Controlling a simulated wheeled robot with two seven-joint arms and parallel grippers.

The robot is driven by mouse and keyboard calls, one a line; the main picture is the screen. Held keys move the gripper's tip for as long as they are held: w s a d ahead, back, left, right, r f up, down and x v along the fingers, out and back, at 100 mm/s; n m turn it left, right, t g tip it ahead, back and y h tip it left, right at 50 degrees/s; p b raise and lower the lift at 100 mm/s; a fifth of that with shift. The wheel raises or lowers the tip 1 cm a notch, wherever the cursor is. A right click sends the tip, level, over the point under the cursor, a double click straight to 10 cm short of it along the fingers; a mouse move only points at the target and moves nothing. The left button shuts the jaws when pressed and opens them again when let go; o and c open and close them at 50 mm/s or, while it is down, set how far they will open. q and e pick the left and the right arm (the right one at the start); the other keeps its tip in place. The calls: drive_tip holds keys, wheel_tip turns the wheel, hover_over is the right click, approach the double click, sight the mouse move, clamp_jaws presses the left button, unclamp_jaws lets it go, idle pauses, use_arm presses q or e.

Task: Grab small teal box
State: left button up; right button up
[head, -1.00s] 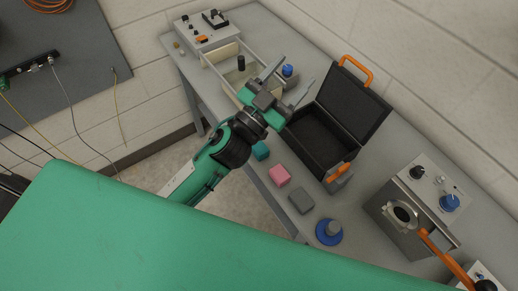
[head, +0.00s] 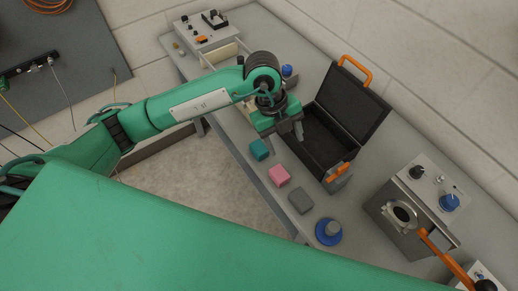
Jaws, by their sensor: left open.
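The small teal box (head: 259,149) lies on the grey table near its front edge, left of a pink box (head: 279,175). My left gripper (head: 283,137) points down just above and to the right of the teal box, close to the open case. Its fingers are apart and nothing shows between them. The teal box is in plain view and stands apart from the fingers in the picture. My right gripper is not in view.
An open black case (head: 323,140) with orange handles stands right of the gripper. A grey box (head: 301,200) and a blue round piece (head: 329,232) lie nearer the front. A metal device (head: 405,215) stands at right. A partitioned tray (head: 222,52) is partly behind my arm.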

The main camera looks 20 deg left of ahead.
use_arm(q)
drive_tip(key=w+a+n+t+y, duration=0.1)
drive_tip(key=w+a+n+y, duration=0.2)
drive_tip(key=a, duration=0.4)
drive_tip(key=m+p, duration=0.1)
drive_tip(key=p, duration=0.1)
hover_over(261, 150)
drive_tip(key=shift+y, duration=0.4)
wheel_tip(261, 150, down, 8)
drive_tip(key=shift+f, duration=0.6)
wheel_tip(261, 150, down, 4)
drive_tip(key=shift+r+p, duration=0.2)
drive_tip(key=shift+p, duration=0.5)
drive_tip(key=shift+f, duration=0.35)
drive_tip(key=c, duration=1.1)
